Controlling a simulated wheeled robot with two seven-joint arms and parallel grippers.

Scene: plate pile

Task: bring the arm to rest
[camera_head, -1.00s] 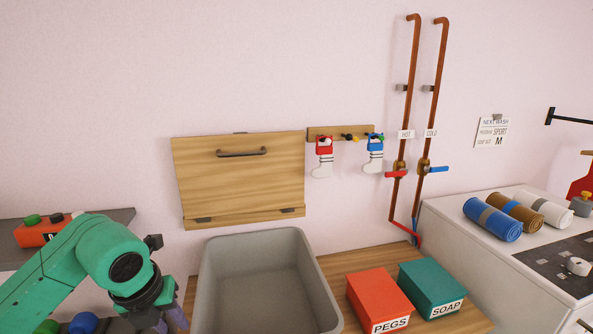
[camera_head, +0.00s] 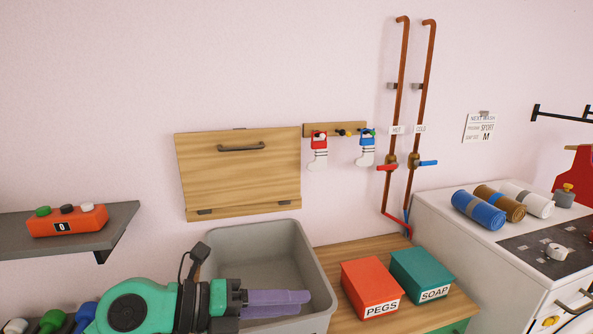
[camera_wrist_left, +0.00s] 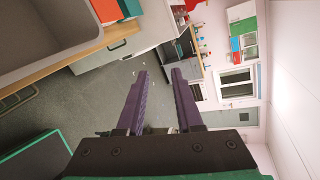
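My left arm comes in from the lower left in the head view, with green links and a dark wrist. My left gripper (camera_head: 306,304) has purple fingers pointing right, seen in front of the grey basin (camera_head: 318,285). In the left wrist view the two fingers (camera_wrist_left: 157,82) stand apart with nothing between them, so it is open and empty. Beyond the fingers that view shows the grey floor and the far side of the room. My right gripper is not in view.
A red PEGS box (camera_head: 370,287) and a green SOAP box (camera_head: 422,275) stand on the wooden counter (camera_head: 345,256) right of the basin. Rolled towels (camera_head: 478,210) lie on the white machine (camera_head: 432,203). A grey shelf (camera_head: 110,222) at left holds an orange button box (camera_head: 68,221).

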